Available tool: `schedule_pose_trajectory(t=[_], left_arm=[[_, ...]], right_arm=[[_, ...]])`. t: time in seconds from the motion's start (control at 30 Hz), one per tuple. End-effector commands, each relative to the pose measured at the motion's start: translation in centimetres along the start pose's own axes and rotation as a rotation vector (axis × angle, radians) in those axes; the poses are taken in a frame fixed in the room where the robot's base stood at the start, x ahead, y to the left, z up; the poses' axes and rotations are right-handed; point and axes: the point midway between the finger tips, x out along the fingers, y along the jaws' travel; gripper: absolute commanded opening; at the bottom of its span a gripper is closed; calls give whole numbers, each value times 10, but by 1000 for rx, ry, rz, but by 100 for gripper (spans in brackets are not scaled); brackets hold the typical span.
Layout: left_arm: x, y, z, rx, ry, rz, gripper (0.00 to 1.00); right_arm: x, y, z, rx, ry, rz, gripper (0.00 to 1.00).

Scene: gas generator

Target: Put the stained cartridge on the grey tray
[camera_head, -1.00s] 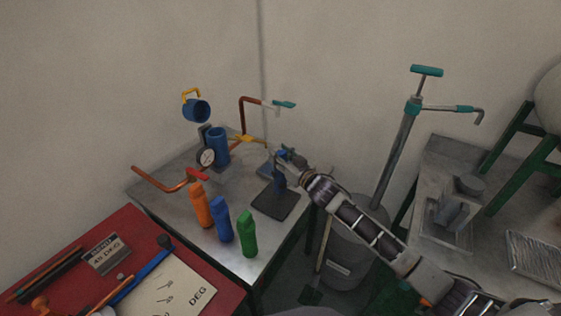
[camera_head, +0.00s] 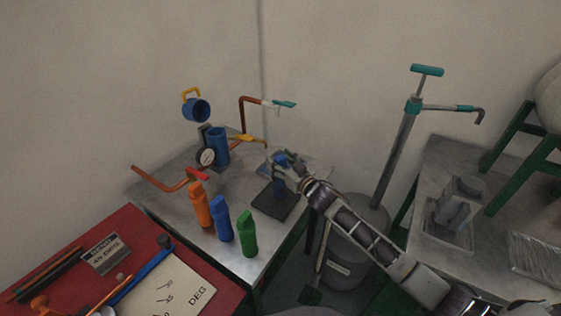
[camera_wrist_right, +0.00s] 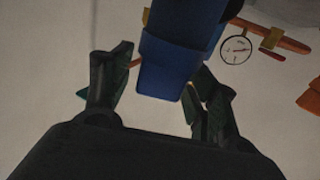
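In the right wrist view the blue body (camera_wrist_right: 180,60) lies between the spread fingers, with a clear gap on the left finger's side. The right finger is close to it, and I cannot tell whether they touch. My left gripper is not in view.
Orange (camera_head: 199,205), blue (camera_head: 221,219) and green (camera_head: 246,233) bottles stand along the table's front. A blue cylinder with a gauge (camera_head: 206,157) and pipes stand behind them. A grey cylinder (camera_head: 352,252) and a teal-handled pump (camera_head: 399,150) are at the right.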

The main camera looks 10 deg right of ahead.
Motion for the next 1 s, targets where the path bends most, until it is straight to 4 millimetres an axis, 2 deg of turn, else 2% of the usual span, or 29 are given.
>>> schedule_pose_trajectory(t=[0.47,1.0], left_arm=[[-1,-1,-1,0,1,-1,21],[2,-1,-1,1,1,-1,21]], right_arm=[[-4,0,-2,0,0,0,59],[-43,0,-1,-1,-1,0,59]])
